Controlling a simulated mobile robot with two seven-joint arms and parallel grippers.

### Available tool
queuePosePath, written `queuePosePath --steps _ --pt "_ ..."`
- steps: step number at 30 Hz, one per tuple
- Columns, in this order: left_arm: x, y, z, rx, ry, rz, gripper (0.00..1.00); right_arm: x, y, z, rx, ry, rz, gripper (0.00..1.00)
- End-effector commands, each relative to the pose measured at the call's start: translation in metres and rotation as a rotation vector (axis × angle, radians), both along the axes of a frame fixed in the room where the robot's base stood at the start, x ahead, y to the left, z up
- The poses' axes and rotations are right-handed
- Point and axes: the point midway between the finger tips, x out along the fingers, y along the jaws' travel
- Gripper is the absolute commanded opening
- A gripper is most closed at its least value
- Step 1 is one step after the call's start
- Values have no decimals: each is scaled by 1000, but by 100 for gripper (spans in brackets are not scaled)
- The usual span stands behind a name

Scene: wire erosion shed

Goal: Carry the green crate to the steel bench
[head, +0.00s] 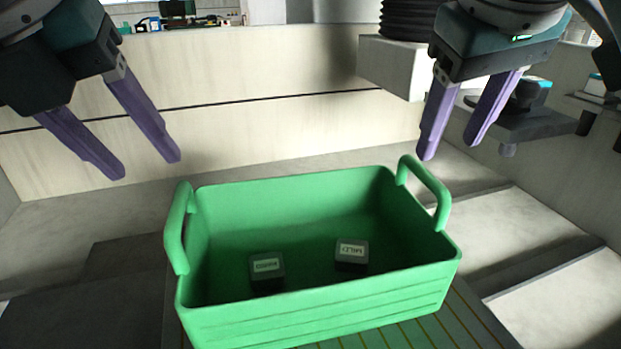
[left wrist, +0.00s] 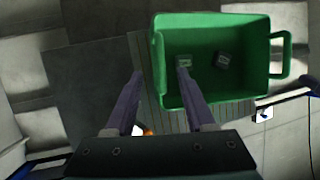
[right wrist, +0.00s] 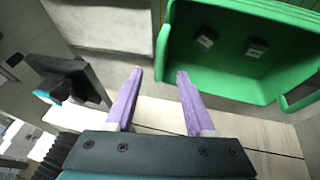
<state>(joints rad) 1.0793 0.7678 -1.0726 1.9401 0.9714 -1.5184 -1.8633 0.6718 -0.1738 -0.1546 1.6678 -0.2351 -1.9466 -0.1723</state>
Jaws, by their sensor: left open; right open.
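The green crate (head: 320,308) stands upright, with a raised handle at its left end (head: 176,228) and another at its right end (head: 430,188). Two small dark labelled blocks lie inside it, a left block (head: 267,272) and a right block (head: 351,254). My left gripper (head: 150,167) is open and empty, above and left of the left handle. My right gripper (head: 450,148) is open and empty, above the right handle. The crate also shows in the left wrist view (left wrist: 262,88) and the right wrist view (right wrist: 215,82). I cannot tell which surface is the steel bench.
The crate rests on a striped surface (head: 455,325). A long pale panel (head: 270,75) runs behind it, with small items along its top edge. A grey ledge with a dark device (head: 525,95) is at the right. Grey floor shows on both sides.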

Motion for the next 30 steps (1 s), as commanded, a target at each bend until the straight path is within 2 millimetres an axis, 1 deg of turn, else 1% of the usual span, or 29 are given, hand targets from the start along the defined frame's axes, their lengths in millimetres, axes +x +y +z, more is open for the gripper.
queuePosePath --steps 5,12,18,23,30 --pt "7 -2 -20 1 6 2 55 7 -2 -19 -1 5 0 55" --pt "25 -6 -58 -1 6 2 55 25 -6 -57 -1 6 -1 55" --pt "36 -8 -80 -1 2 1 55 36 -8 -80 -1 3 2 55" --pt "39 -9 -88 0 0 0 55 40 -9 -87 0 0 1 55" --pt "39 -9 -88 0 0 -1 55 40 -9 -88 0 -1 0 55"
